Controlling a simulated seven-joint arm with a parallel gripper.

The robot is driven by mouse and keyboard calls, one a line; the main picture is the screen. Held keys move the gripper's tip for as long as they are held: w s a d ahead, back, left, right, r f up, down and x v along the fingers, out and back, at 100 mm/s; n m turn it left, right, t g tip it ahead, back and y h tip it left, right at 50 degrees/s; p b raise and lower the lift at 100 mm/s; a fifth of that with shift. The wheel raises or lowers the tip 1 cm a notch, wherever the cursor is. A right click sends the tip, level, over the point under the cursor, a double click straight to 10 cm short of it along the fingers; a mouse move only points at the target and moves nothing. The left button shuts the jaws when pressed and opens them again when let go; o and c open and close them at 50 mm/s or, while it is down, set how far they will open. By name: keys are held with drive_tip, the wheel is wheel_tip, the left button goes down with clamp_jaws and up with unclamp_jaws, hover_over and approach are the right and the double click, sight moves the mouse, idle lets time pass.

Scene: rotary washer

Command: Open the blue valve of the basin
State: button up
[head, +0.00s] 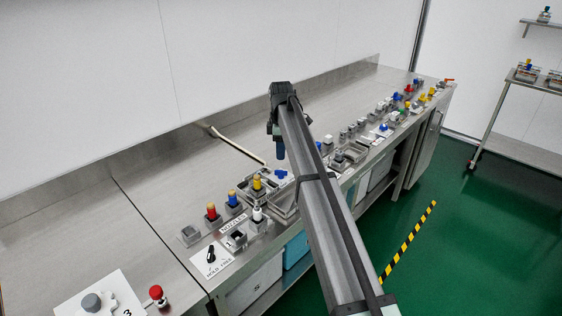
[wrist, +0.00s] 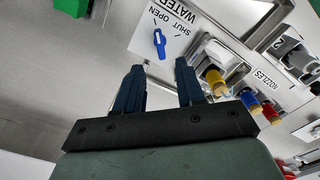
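The blue valve handle (wrist: 160,43) stands on a white plate (wrist: 180,42) lettered SHUT, OPEN and WATER in the wrist view. I cannot tell exactly which mark it points at. The same blue valve (head: 281,173) shows small in the head view, at the back edge of the steel basin (head: 284,212), which my arm partly hides. My gripper (wrist: 158,68) is open, with its two dark blue fingers apart and nothing between them. In the wrist view the handle appears beyond the fingertips, near the gap, and apart from them. My gripper (head: 280,154) is above the bench in the head view.
Yellow (head: 257,182), blue (head: 232,197) and red (head: 211,211) nozzles stand in holders left of the basin. A pale hose or rod (head: 237,146) lies behind it. Several small fixtures crowd the bench to the right. The bench behind is mostly clear.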

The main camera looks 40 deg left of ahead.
wheel_tip(320, 180, up, 6)
drive_tip(key=shift+f, duration=0.15)
idle(0.6)
